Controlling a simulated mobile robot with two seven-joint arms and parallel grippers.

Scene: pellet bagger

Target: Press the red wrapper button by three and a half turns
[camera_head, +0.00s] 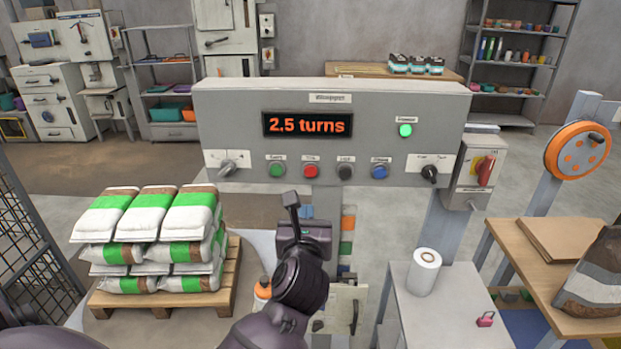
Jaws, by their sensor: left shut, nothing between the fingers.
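The red button (310,171) is on the grey control panel (225,110), second from left in the row of buttons; its small label is hard to read. The panel's display (307,125) reads "2.5 turns" in orange. My left gripper (291,199) is shut and empty. Its fingertips show just below and slightly left of the red button, near the panel's lower edge, and appear apart from it. The red button is unobstructed. My right gripper is not in view.
Green (276,171), black (345,171) and blue (379,171) buttons flank the red one. A green lamp (405,130) is lit above. Selector knobs sit at both panel ends. A pallet of bags (150,240) stands left; a white roll (424,272) stands on a bench right.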

